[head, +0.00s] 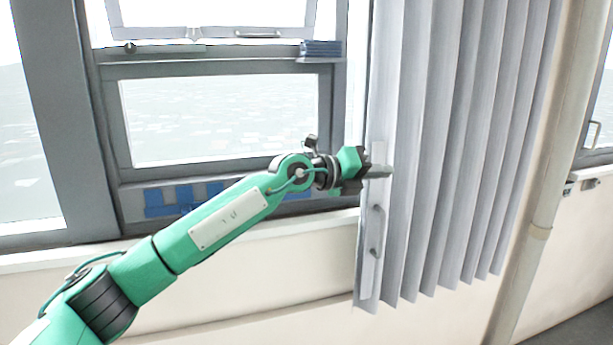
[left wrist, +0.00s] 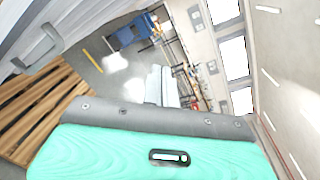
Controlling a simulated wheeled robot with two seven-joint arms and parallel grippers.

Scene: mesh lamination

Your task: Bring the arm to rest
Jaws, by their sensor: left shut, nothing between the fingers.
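My left arm reaches in from the lower left in the head view. Its left gripper (head: 384,172) is shut and empty, held level in front of the near edge of a grey pleated panel (head: 440,150). I cannot tell whether the fingertips touch the panel. A grey handle (head: 377,231) is on that edge, just below the gripper and apart from it. In the left wrist view a grey handle (left wrist: 40,48) shows on a pale surface at the upper left; the fingers are not clearly visible there. My right gripper is not in view.
A grey-framed window (head: 225,118) is behind the arm, with a pale sill (head: 290,228) below. A pipe (head: 545,190) runs down the wall right of the panel. The left wrist view shows a wooden pallet (left wrist: 38,105) and a blue object (left wrist: 130,33) on open floor.

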